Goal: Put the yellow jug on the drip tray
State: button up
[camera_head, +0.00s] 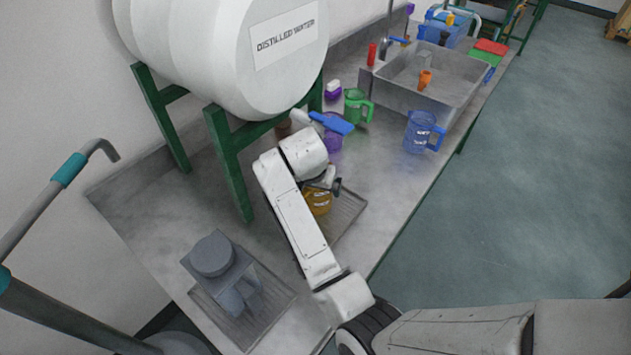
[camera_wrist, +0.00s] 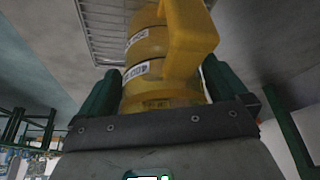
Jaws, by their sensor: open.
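The yellow jug (camera_head: 318,203) shows in the head view below my wrist, partly hidden by my arm. The drip tray (camera_head: 347,212) is a grated metal tray on the bench, and the jug overlaps its left part in the picture. In the wrist view the yellow jug (camera_wrist: 150,70), with white labels and a handle, fills the space between the dark green fingers of my gripper (camera_wrist: 160,78). The gripper is open around it. The tray's grating (camera_wrist: 100,25) shows beyond the jug. I cannot tell whether the jug's whole base rests on the tray.
A grey apparatus (camera_head: 222,265) stands on another tray at the front left. A green jug (camera_head: 354,106), purple vessels and a blue jug (camera_head: 419,133) stand behind. The white distilled water tank (camera_head: 235,50) on green legs overhangs the left. A sink (camera_head: 440,78) is at the back.

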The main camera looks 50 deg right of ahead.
jog(key=b+v, duration=0.2)
jog(key=v, duration=1)
jog(key=s+a+f+n, duration=0.2)
jog(key=s+f+n, duration=0.6)
jog(key=s+f, duration=0.4)
jog(key=s+a+f+n+y, duration=0.3)
jog(key=s+a, duration=0.4)
jog(key=s, duration=0.5)
notch_tip(320, 180, down, 2)
jog(key=shift+a+f+n+g+y, duration=0.15)
jog(key=shift+a+n+g+y, duration=0.25)
jog(key=shift+n, duration=0.4)
